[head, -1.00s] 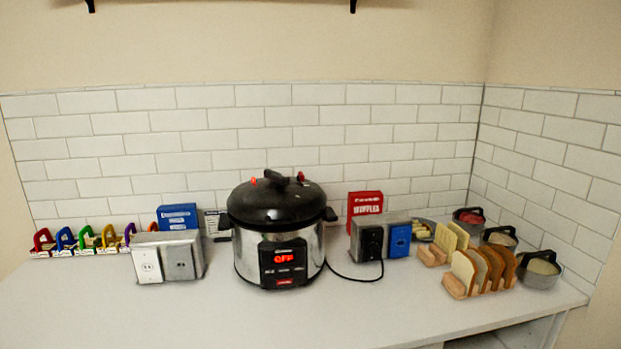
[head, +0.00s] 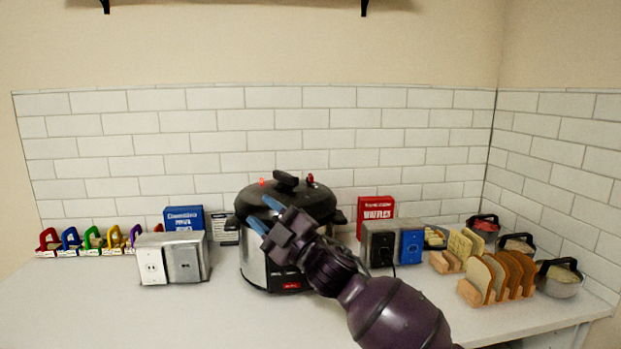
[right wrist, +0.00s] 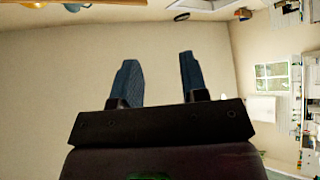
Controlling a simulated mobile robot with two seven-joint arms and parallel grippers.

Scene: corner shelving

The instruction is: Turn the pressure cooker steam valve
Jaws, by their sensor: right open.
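The pressure cooker (head: 256,262) stands on the counter, silver with a black lid (head: 322,203). On the lid are a dark handle (head: 286,180), a small red piece (head: 310,179) to its right and a small red-orange piece (head: 262,182) to its left. Which one is the steam valve I cannot tell for sure. My right gripper (head: 264,214) is open and empty, in front of the cooker's upper left part, and hides some of its front panel. Its blue fingers also show in the right wrist view (right wrist: 158,78), with nothing between them. My left gripper is out of view.
Metal outlet boxes stand left (head: 188,258) and right (head: 380,240) of the cooker. A blue box (head: 184,217) and a red box (head: 376,208) are behind them. Bread racks (head: 484,297) and lidded pots (head: 558,282) stand at the right. The front left counter (head: 90,310) is clear.

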